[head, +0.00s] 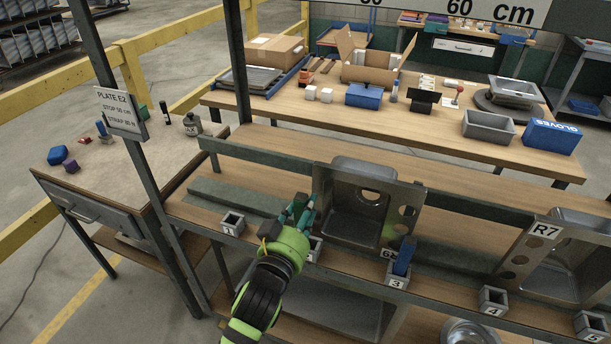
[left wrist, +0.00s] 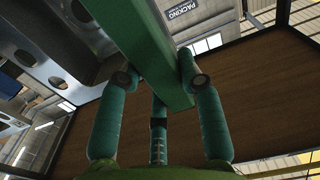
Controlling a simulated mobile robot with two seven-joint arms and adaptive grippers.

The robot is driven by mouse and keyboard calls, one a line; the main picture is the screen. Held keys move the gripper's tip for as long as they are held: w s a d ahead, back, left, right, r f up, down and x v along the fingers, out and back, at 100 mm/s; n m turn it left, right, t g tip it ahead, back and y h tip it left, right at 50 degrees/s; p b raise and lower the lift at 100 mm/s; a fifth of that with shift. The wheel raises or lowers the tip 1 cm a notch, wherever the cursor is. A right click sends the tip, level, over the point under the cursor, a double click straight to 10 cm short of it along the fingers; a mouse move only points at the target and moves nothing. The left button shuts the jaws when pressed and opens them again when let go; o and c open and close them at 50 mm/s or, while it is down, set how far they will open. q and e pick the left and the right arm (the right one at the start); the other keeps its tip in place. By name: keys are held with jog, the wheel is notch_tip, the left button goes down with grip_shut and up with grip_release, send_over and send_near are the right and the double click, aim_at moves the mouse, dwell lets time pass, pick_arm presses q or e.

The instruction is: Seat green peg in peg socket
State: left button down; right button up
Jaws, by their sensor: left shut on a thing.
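My left gripper (head: 299,212) is shut on the green peg, above the front rail near socket 2. The left wrist view shows the green peg (left wrist: 152,50) as a long square bar between the teal fingers of the left gripper (left wrist: 162,80). In the head view the peg is hard to tell from the fingers. A small grey socket marked 1 (head: 232,223) looks empty, left of the gripper. Socket 2 (head: 315,249) is partly hidden by my gripper. Socket 3 (head: 397,277) holds an upright blue peg (head: 404,256). Socket 4 (head: 492,300) and socket 5 (head: 589,325) stand farther right. My right gripper is out of view.
A metal sink rack (head: 365,206) stands just behind and right of my gripper. Another rack marked R7 (head: 566,245) stands at the right. A dark post (head: 119,130) with a sign rises at left. The back table (head: 300,116) carries boxes and trays.

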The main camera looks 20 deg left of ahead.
pick_arm(q)
jog(key=w+r, duration=0.2)
jog(key=w, duration=0.1)
jog(key=shift+w+d+r+p, duration=0.2)
jog(key=shift+d+r+p, duration=0.05)
jog(key=shift+d+p, duration=0.1)
jog(key=shift+w+d+r, duration=0.1)
jog(key=shift+w+d, duration=0.1)
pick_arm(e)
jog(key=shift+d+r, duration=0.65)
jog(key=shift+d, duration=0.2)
pick_arm(q)
jog(key=shift+a, duration=0.1)
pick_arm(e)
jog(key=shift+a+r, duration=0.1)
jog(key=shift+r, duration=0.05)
